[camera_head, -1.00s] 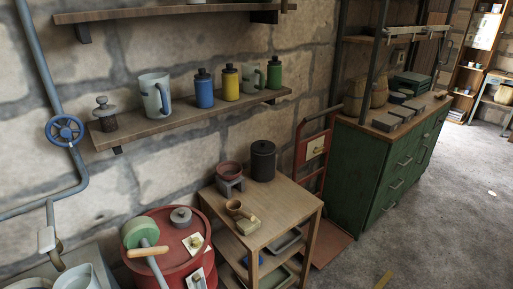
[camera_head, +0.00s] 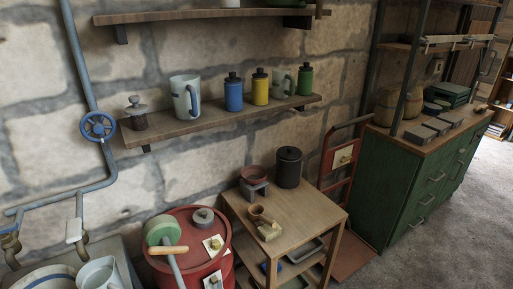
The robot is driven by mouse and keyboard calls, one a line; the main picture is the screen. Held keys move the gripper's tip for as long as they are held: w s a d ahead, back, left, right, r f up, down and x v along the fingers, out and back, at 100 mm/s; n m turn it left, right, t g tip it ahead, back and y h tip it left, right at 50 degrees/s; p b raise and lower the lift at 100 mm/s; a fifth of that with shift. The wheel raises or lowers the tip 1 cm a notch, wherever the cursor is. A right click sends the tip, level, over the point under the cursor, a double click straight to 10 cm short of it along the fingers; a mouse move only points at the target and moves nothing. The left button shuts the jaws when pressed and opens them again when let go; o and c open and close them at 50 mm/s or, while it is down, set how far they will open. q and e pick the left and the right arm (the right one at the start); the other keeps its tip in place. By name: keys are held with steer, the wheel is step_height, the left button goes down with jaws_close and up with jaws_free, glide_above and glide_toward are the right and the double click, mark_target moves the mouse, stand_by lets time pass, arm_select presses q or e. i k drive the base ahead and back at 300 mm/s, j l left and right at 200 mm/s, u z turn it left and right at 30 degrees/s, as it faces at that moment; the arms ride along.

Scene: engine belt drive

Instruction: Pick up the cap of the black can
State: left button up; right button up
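The black can (camera_head: 289,171) stands upright at the back of a small wooden table, near the stone wall. Its dark cap (camera_head: 289,154) sits on top of it. No gripper shows in the view, so neither is near the can in this picture.
On the wooden table (camera_head: 315,203) a red bowl on a grey stand (camera_head: 253,180) is left of the can, with a small brown cup (camera_head: 258,213) in front. A red drum (camera_head: 182,222) stands left. A shelf (camera_head: 215,120) with bottles hangs above. A green cabinet (camera_head: 405,200) is right.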

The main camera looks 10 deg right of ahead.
mark_target(286, 152)
steer(key=i+l, duration=0.15)
steer(key=l, duration=0.2)
steer(key=i+l+u, duration=0.1)
steer(key=l, duration=0.25)
steer(key=i+l, duration=0.2)
steer(key=l, duration=0.15)
steer(key=i+l+u, duration=0.1)
steer(key=l, duration=0.3)
steer(key=i+l, duration=0.15)
steer(key=l, duration=0.2)
steer(key=i+l, duration=0.1)
steer(key=l, duration=0.3)
steer(key=j+u, duration=0.05)
